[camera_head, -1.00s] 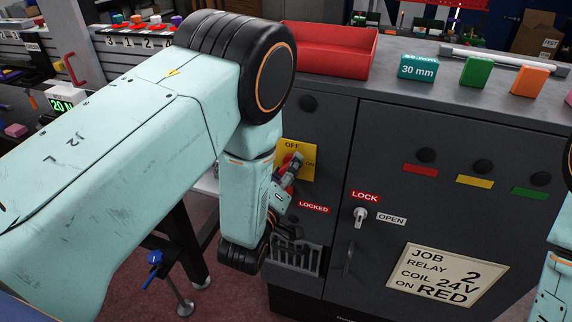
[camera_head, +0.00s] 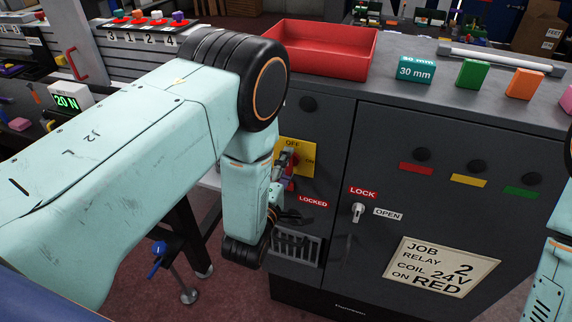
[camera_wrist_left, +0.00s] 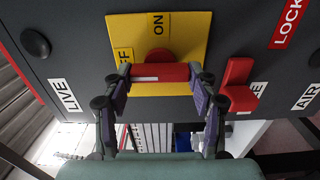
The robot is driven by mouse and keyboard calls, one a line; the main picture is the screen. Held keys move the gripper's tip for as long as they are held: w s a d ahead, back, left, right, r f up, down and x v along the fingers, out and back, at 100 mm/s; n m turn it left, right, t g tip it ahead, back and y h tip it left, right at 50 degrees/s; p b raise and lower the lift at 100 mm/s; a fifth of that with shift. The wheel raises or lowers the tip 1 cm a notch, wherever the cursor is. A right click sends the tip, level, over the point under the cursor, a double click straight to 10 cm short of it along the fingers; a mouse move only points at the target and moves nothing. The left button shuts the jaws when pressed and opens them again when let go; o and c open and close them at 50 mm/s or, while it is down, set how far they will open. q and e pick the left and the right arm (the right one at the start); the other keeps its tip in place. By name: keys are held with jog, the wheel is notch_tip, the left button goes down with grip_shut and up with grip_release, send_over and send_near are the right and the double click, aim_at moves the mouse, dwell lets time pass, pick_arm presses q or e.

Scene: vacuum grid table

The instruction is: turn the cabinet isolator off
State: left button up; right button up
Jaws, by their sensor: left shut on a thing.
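The cabinet isolator is a red handle (camera_wrist_left: 170,72) on a yellow plate marked OFF and ON; the plate shows in the head view (camera_head: 308,171) and the left wrist view (camera_wrist_left: 190,35). My left gripper (camera_wrist_left: 160,74) is shut on the handle, one finger at each end. The handle lies level in the wrist view, its white-marked end beside the OFF label (camera_wrist_left: 124,56). The ON label (camera_wrist_left: 158,23) is off to its side. In the head view my left gripper (camera_head: 288,167) largely covers the handle. My right gripper is out of sight.
A second red lever (camera_wrist_left: 238,86) sits close beside my finger in the wrist view. The cabinet door has a small lock knob (camera_head: 358,212) between LOCK and OPEN. A red tray (camera_head: 318,62) and colored blocks stand on top.

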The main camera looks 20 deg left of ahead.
pick_arm(q)
jog(key=shift+r, duration=0.1)
dwell(0.4)
jog(key=o, duration=1.2)
jog(key=shift+c, duration=0.2)
jog(key=shift+s, duration=0.1)
jog(key=s, duration=0.7)
jog(key=shift+s+a, duration=0.15)
